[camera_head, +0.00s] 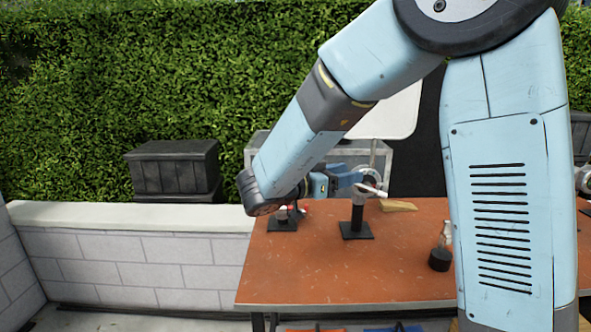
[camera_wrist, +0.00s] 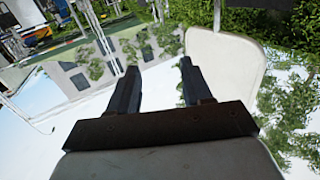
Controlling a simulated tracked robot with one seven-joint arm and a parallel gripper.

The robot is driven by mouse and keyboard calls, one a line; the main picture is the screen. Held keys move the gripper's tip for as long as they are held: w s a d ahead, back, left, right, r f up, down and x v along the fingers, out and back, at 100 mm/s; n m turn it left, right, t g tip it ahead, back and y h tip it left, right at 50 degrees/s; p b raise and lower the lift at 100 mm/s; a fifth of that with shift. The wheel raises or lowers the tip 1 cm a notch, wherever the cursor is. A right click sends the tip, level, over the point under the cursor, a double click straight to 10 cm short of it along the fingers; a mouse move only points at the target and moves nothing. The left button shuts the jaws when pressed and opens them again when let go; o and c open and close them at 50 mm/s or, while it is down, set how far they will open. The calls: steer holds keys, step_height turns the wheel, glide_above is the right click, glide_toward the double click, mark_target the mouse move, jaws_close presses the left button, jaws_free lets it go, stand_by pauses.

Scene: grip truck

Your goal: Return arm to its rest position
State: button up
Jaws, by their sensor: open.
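My light blue arm (camera_head: 305,125) reaches from the upper right down to the left, with its wrist low over the left part of the orange-brown table (camera_head: 330,277). My gripper shows in the wrist view (camera_wrist: 157,85) with its two dark fingers apart and nothing between them. The wrist view looks out at a tilted scene with bright sky, trees and a building.
A black stand (camera_head: 357,222) with a light-coloured item on top and a smaller black stand (camera_head: 283,222) are on the table near my wrist. A bottle with a dark base (camera_head: 440,257) stands to the right. A low white wall (camera_head: 130,255), a dark crate (camera_head: 175,168) and a hedge lie behind.

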steer(key=w+d+r+n+t+y, duration=0.1)
steer(key=w+r+n+t+y, duration=0.6)
steer(key=y, duration=0.5)
steer(key=s+d+f+n+g+y, duration=0.1)
steer(key=s+d+f+n+g, duration=0.1)
steer(key=s, duration=0.7)
steer(key=s+d+f+n+g+y, duration=0.1)
steer(key=s+d+f+g, duration=0.2)
steer(key=s, duration=0.7)
steer(key=s+d+f+n+g+y, duration=0.1)
steer(key=s+d+g, duration=0.3)
steer(key=s, duration=0.5)
steer(key=shift+s+d+f+n+g+y, duration=0.4)
steer(key=shift+d+f+n, duration=0.4)
steer(key=shift+d, duration=0.4)
